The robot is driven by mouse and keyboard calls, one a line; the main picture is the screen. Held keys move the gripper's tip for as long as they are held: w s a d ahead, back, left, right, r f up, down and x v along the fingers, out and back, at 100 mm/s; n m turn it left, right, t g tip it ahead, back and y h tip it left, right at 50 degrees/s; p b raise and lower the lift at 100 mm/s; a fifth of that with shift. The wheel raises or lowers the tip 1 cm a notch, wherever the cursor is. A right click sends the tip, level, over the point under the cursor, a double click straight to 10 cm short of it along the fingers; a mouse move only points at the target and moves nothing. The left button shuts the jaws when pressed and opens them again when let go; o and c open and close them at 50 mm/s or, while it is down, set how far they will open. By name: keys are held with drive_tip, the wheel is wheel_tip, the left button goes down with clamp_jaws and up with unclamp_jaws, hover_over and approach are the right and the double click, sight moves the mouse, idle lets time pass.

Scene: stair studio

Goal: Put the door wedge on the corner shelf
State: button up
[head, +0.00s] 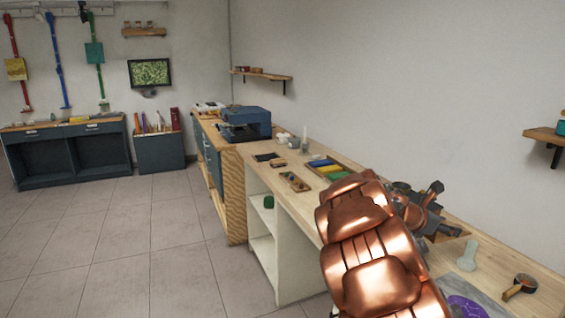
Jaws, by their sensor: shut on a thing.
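My gripper (446,230) shows in part at the right, just behind my copper arm and above the long workbench. It is shut on a small tan piece (455,232) that appears to be the door wedge; its outline is small and partly covered by the dark fingers. A wooden wall shelf (280,77) near the room corner looks like the corner shelf. It carries several small brown and reddish items at its left and middle, and its right end looks bare. My gripper is far from it, lower and to the right.
The workbench (312,195) runs along the right wall, with a blue machine (246,122), a tray of coloured blocks (335,167), a pale bottle-like item (467,257) and a brown round tool (521,286). Another shelf (546,134) is at the right edge. The tiled floor at left is clear.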

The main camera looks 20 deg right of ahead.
drive_tip(key=w+a+r+n+t+y+p, duration=0.25)
drive_tip(key=w+a+n+t, duration=0.75)
drive_tip(key=w+a, duration=1.05)
drive_tip(key=w+a+r+n+t+y, duration=0.15)
drive_tip(key=w+a+n+y, duration=0.3)
drive_tip(key=a, duration=0.95)
drive_tip(key=w+a+r+n+t+y, duration=0.1)
drive_tip(key=w+a+n+t+y, duration=0.35)
drive_tip(key=a, duration=0.95)
drive_tip(key=s+f+m+g+h, duration=0.2)
drive_tip(key=s+f+m, duration=0.1)
drive_tip(key=s, duration=0.8)
wheel_tip(320, 180, down, 14)
drive_tip(key=w+n+y, duration=0.3)
drive_tip(key=y, duration=0.1)
drive_tip(key=shift+d+r+t+p, duration=0.15)
drive_tip(key=shift+r+t+p, duration=0.05)
drive_tip(key=shift+t+p, duration=0.25)
